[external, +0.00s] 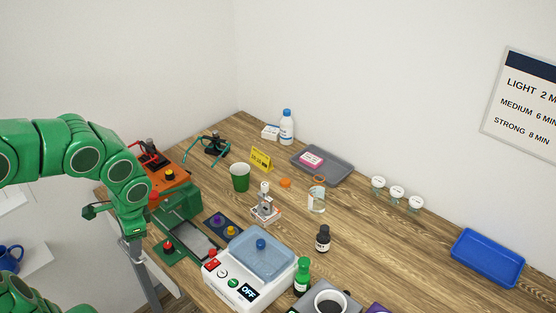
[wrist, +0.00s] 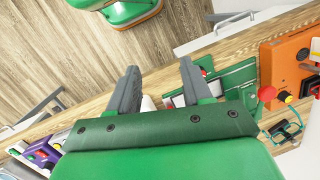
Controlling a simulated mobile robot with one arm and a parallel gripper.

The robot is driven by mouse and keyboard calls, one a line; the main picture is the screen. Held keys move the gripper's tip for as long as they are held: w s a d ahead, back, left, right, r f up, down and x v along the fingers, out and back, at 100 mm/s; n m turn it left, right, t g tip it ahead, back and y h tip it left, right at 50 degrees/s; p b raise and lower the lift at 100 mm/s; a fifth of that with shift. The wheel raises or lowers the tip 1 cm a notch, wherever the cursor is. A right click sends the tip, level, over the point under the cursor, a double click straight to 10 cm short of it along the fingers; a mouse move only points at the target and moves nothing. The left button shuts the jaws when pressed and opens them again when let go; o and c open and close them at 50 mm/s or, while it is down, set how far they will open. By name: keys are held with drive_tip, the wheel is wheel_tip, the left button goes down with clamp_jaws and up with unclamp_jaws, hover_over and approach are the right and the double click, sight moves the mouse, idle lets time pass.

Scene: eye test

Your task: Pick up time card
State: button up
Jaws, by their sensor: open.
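A small yellow card (external: 261,159) with dark print stands tilted at the back of the wooden table, right behind the green cup; it may be the time card, but its print is too small to read. A larger printed card (external: 523,100) with lines for light, medium and strong minutes hangs on the right wall. My gripper (wrist: 158,70) is open and empty in the wrist view, with its two grey fingers apart over the table's edge. It is far left of both cards, and neither card shows clearly in the wrist view.
A green cup (external: 240,178), a glass beaker (external: 317,203) and a dark bottle (external: 323,242) stand mid-table. An orange box (external: 168,182) is near my arm.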

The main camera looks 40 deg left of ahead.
drive_tip(key=w+a+f+m+t+y, duration=0.1)
drive_tip(key=w+a+m+y, duration=0.35)
drive_tip(key=w, duration=1.25)
drive_tip(key=w+a+m+y, duration=0.2)
drive_tip(key=w+a+m, duration=0.4)
drive_tip(key=w, duration=1.2)
drive_tip(key=m+t+y, duration=0.3)
drive_tip(key=m+y, duration=0.1)
drive_tip(key=m, duration=0.3)
approach(261, 152)
drive_tip(key=shift+s+a+f, duration=0.1)
drive_tip(key=shift+a+f, duration=0.1)
drive_tip(key=shift+a, duration=0.4)
drive_tip(key=shift+s+a+f, duration=0.1)
drive_tip(key=shift+a+f, duration=0.1)
drive_tip(key=shift+a, duration=0.4)
drive_tip(key=shift+w+a+f, duration=0.15)
drive_tip(key=shift+w+f, duration=0.05)
drive_tip(key=shift+x, duration=1.1)
drive_tip(key=shift+w+x, duration=0.2)
drive_tip(key=shift+x, duration=2.4)
drive_tip(key=shift+f, duration=0.15)
drive_tip(key=shift+c, duration=0.3)
